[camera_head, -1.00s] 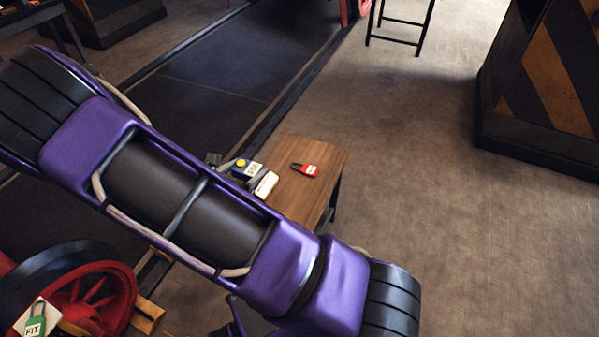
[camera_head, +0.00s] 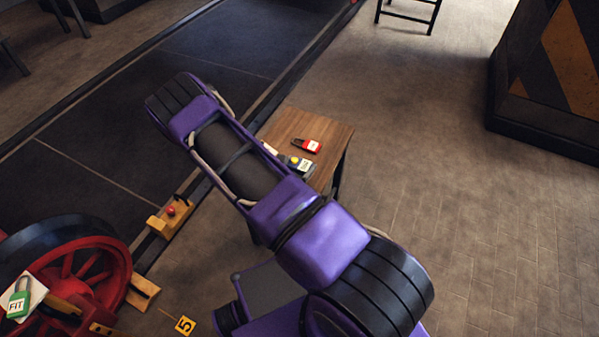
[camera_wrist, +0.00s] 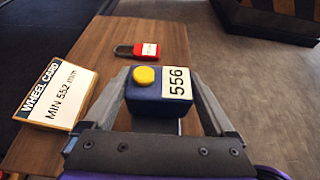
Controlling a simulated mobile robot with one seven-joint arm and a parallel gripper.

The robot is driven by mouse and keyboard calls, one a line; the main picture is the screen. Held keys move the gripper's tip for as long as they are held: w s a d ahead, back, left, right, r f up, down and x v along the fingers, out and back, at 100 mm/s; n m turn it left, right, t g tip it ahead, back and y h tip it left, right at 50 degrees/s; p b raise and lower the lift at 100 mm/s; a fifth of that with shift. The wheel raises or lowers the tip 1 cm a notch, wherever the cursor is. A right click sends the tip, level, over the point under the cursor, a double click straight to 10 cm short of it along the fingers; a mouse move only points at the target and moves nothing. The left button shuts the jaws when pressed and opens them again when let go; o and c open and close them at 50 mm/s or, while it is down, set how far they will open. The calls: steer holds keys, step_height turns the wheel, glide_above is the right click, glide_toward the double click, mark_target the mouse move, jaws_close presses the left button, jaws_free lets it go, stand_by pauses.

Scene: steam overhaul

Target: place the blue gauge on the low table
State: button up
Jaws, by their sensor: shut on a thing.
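The blue gauge (camera_wrist: 150,112), a block with a yellow button and a "556" label, is between the fingers of my gripper (camera_wrist: 165,100). My gripper is shut on it. The low table (camera_wrist: 105,55) is wooden and lies below and beyond the gauge in the wrist view; whether the gauge touches it, I cannot tell. In the head view, the gauge (camera_head: 296,160) shows in front of the low table's (camera_head: 325,131) right part, and my arm hides the table's left part.
A red padlock (camera_wrist: 143,50) lies on the table beyond the gauge. A wheel card (camera_wrist: 60,92) stands at its left. A striped dark cabinet (camera_head: 545,80) is at the right, with clear floor between.

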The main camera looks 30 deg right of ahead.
mark_target(300, 172)
steer(key=shift+f+b, duration=0.4)
steer(key=shift+f, duration=1.4)
steer(key=shift+f, duration=0.15)
steer(key=o, duration=1.5)
steer(key=shift+o, duration=0.2)
steer(key=p+v, duration=0.1)
steer(key=v, duration=1.1)
steer(key=shift+p, duration=0.35)
